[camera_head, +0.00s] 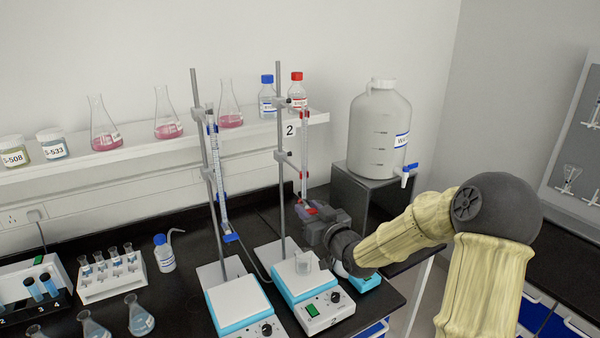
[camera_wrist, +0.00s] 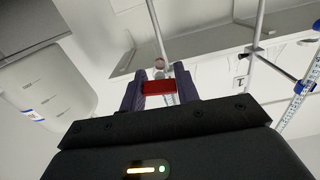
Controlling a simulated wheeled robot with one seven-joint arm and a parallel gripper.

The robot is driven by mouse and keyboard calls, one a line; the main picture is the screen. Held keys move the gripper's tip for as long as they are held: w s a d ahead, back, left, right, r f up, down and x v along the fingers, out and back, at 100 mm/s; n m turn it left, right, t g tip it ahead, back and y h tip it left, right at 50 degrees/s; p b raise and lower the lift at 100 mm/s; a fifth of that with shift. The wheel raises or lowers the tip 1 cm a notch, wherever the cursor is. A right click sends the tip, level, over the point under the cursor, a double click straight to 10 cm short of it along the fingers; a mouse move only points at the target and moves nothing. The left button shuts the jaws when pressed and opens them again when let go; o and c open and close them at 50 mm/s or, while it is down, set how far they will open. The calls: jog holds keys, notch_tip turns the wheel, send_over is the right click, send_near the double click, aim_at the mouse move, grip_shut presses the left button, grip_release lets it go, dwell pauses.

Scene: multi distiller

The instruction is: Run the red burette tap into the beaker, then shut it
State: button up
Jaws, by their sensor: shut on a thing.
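The red burette (camera_head: 304,150) hangs upright on the right stand, above the right hotplate. My gripper (camera_head: 310,209) is at its lower end, shut on the red tap (camera_wrist: 159,87). In the wrist view the tap's red handle lies crosswise between my two dark fingers. Whether the tap is open or closed cannot be told. The beaker (camera_head: 304,263) stands upright on the right hotplate (camera_head: 318,310), below the tap. The liquid inside it is too small to make out. My gripper body partly hides the tap in the head view.
A blue burette (camera_head: 216,165) stands on the left above another hotplate (camera_head: 238,302). Right stand's rod (camera_head: 281,190) is close left of my gripper. A big carboy (camera_head: 380,125) on a black box is behind right. Flasks and a tube rack (camera_head: 112,278) fill the left bench.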

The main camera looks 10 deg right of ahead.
jog(key=shift+s+a+f+n+b, duration=0.1)
jog(key=shift+f+n+b, duration=0.35)
jog(key=shift+n+b, duration=0.2)
jog(key=shift+r, duration=0.15)
jog(key=o, duration=1)
jog(key=shift+r, duration=0.1)
jog(key=shift+o, duration=0.2)
jog(key=shift+r, duration=0.1)
jog(key=shift+s, duration=0.1)
